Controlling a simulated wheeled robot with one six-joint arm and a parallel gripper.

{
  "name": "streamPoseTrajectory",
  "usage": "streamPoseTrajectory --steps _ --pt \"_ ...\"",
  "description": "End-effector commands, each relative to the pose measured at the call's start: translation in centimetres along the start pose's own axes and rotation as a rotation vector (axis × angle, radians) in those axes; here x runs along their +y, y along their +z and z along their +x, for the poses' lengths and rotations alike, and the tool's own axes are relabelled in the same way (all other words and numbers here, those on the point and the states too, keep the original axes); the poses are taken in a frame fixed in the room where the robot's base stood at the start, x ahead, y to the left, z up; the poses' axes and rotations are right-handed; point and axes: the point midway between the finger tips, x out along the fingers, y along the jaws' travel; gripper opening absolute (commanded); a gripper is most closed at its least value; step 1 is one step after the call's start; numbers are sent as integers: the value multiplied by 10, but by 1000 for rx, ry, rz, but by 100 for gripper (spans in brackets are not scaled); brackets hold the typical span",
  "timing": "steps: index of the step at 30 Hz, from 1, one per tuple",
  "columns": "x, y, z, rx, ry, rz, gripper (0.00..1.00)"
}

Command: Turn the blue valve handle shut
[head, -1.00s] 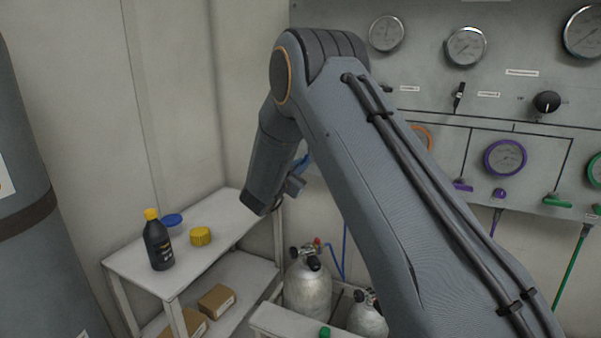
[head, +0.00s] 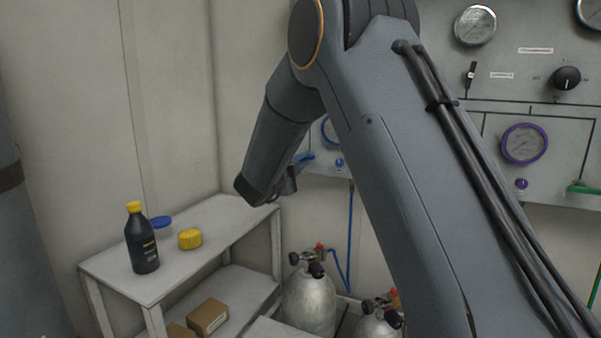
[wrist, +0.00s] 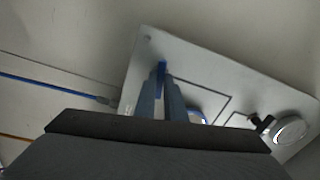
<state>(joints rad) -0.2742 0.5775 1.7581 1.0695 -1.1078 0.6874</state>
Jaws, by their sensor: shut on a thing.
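The blue valve handle (wrist: 161,69) is at the upper end of my fingers in the wrist view, on the pale grey panel. My gripper (wrist: 162,84) has one finger on each side of it and is shut on it. In the head view the blue handle (head: 304,158) shows as a small blue piece beside my gripper (head: 296,168), at the panel's lower left. My arm hides part of the handle and of the blue-rimmed gauge (head: 329,131) behind it. I cannot tell the handle's exact angle.
Silver cylinders (head: 309,303) stand below. A blue hose (head: 350,235) hangs under the panel.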

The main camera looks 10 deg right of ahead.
Motion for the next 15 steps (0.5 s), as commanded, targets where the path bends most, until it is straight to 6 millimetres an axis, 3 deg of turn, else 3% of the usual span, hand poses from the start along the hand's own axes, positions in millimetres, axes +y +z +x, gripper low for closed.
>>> streamPoseTrajectory --steps 15 --pt "2 0 0 1 3 203 0"
